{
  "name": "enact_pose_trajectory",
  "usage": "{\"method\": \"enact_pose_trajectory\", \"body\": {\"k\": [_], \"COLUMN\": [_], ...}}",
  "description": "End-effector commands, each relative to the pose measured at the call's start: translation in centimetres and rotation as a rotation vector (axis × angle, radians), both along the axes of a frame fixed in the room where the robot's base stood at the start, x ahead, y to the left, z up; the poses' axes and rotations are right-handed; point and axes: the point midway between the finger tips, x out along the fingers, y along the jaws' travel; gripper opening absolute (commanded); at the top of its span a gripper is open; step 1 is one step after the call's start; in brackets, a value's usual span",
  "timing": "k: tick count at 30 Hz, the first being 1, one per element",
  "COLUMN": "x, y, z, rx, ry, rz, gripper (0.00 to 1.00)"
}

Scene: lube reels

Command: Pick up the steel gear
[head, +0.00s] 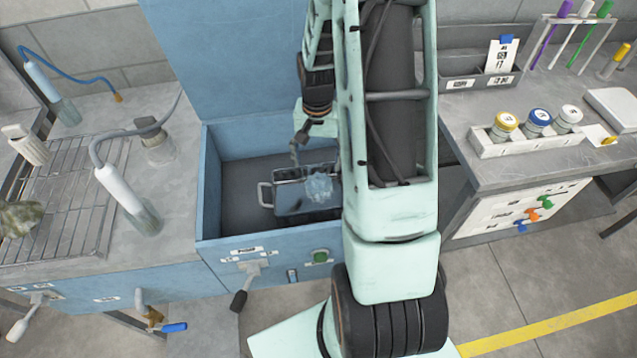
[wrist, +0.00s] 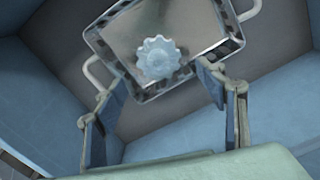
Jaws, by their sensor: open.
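The steel gear (wrist: 158,57) is a pale blue-grey toothed disc. In the wrist view it lies in a shallow metal basket (wrist: 111,58) with a perforated rim, close to the rim nearest my gripper. In the head view the gear (head: 319,186) shows as a pale patch in the basket (head: 290,209), inside the blue open bin. My gripper (wrist: 162,78) is open and empty. Its two fingers point toward the basket, and in the wrist view the gear appears beyond and between the fingertips, with no contact seen. In the head view my arm partly hides the basket and the gripper.
Left is a counter with a drain rack (head: 60,200) and bottles. Right is a bench with capped jars (head: 538,122) and a tube rack (head: 575,40).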

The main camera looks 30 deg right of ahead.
Motion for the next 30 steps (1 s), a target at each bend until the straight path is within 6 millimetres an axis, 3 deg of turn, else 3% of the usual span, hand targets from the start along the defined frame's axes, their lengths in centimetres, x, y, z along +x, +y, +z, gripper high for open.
{"method": "enact_pose_trajectory", "body": {"k": [6,14,24,30], "x": [-0.1,-0.1,-0.1,-0.1], "y": [0.0,-0.1,-0.3,-0.4], "z": [-3.0,-4.5,-8.4,-8.9], "rx": [-0.001,-0.001,-0.001,-0.001], "ry": [0.003,0.003,0.002,0.000], "rz": [0.001,0.000,0.000,0.000], "gripper": [0.65,0.65,0.65,0.65]}}
